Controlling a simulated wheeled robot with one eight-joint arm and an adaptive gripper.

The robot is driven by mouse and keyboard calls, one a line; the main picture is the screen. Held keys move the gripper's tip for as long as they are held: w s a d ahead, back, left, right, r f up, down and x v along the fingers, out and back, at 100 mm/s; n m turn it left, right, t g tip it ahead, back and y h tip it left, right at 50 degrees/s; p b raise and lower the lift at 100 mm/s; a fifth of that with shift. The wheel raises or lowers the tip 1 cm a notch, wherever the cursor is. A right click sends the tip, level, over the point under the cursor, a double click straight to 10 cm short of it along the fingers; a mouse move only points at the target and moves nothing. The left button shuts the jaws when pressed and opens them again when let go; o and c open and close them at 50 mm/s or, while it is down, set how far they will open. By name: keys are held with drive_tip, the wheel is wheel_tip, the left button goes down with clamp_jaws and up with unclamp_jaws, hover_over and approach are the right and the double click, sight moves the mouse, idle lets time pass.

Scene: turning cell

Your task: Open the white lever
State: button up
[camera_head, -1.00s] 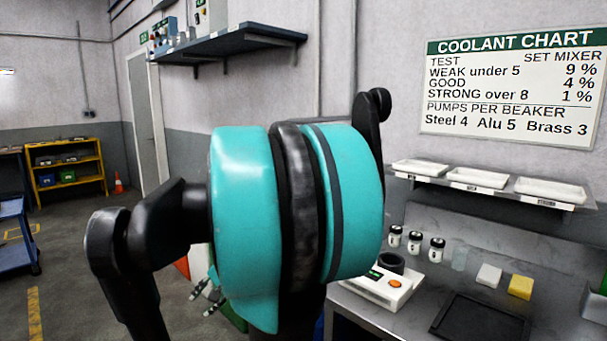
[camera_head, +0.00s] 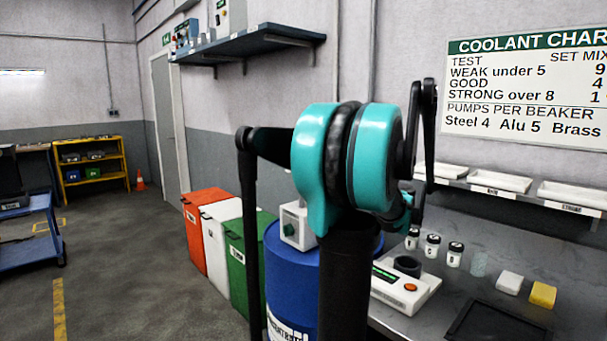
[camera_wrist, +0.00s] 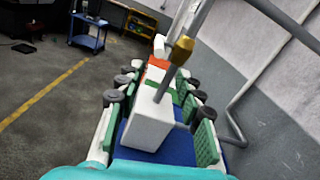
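In the wrist view my gripper (camera_wrist: 158,88) is open, its green-padded fingers spread on either side of a white box (camera_wrist: 150,122) on the blue drum. I cannot tell whether they touch it. A small white piece (camera_wrist: 159,45) beside the fitting may be the white lever, but I cannot be sure. In the head view the white box (camera_head: 297,226) shows on top of the blue drum (camera_head: 288,285). My arm hides the gripper and any lever there.
Orange (camera_head: 207,228), white (camera_head: 222,250) and green (camera_head: 248,262) bins stand left of the drum. A bench with a scale (camera_head: 404,288) and jars is at right. A wall shelf (camera_head: 250,42) hangs above. The floor at left is clear up to a blue cart (camera_head: 38,235).

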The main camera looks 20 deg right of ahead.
drive_tip(key=x, duration=1.5)
drive_tip(key=shift+w+a+f, duration=0.1)
drive_tip(key=shift+a, duration=0.05)
drive_tip(key=shift+c, duration=0.5)
clamp_jaws()
